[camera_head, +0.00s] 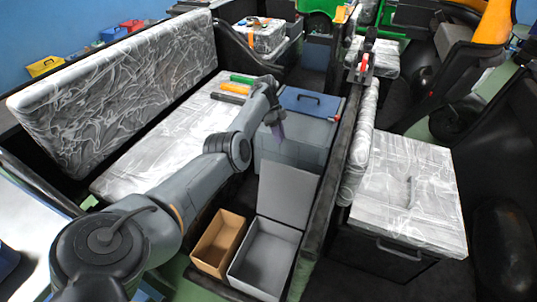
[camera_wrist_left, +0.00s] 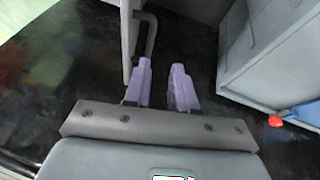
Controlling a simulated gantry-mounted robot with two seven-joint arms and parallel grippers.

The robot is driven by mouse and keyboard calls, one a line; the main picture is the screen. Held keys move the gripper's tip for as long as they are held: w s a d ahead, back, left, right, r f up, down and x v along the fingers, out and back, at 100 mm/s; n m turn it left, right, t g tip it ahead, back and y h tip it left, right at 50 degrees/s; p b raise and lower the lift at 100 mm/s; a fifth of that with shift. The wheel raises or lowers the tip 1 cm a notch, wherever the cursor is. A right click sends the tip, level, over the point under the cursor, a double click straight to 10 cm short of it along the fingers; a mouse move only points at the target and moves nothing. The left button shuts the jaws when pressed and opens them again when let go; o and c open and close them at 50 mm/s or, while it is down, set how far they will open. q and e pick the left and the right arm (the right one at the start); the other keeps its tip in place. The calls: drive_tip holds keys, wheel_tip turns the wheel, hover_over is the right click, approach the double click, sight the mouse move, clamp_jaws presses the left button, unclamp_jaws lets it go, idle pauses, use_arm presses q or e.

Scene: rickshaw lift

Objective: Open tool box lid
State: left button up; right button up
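A grey box with a blue lid (camera_head: 312,102) stands in the middle of the head view; a dark handle lies on the lid, which looks shut. My left gripper (camera_head: 278,132), with purple fingers, is over the near left part of this box, pointing down; I cannot tell if it touches. In the left wrist view the two fingers (camera_wrist_left: 162,74) are apart with nothing between them. A dark bar-shaped handle (camera_wrist_left: 150,35) on a grey surface is just beyond the fingertips. My right gripper is not in view.
A grey box (camera_head: 265,258) stands open and empty in front, its lid (camera_head: 288,190) raised. A brown bin (camera_head: 218,243) is beside it. A wrapped seat (camera_head: 165,130) is at left, with orange and green tools (camera_head: 237,87) on it. A wrapped cushion (camera_head: 408,190) is at right.

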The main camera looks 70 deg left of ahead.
use_arm(q)
drive_tip(key=shift+d+r+b+x, duration=0.15)
drive_tip(key=shift+d+b+x, duration=0.15)
drive_tip(key=shift+x, duration=1.75)
drive_tip(key=shift+d+r+b+x, duration=0.2)
drive_tip(key=shift+d+x, duration=0.2)
drive_tip(key=shift+x, duration=1.65)
drive_tip(key=shift+d+r+b+x, duration=0.15)
drive_tip(key=shift+d+b+x, duration=0.15)
drive_tip(key=shift+x, duration=1.75)
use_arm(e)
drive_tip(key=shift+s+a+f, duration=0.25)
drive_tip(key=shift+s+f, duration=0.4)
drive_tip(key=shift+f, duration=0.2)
use_arm(q)
clamp_jaws()
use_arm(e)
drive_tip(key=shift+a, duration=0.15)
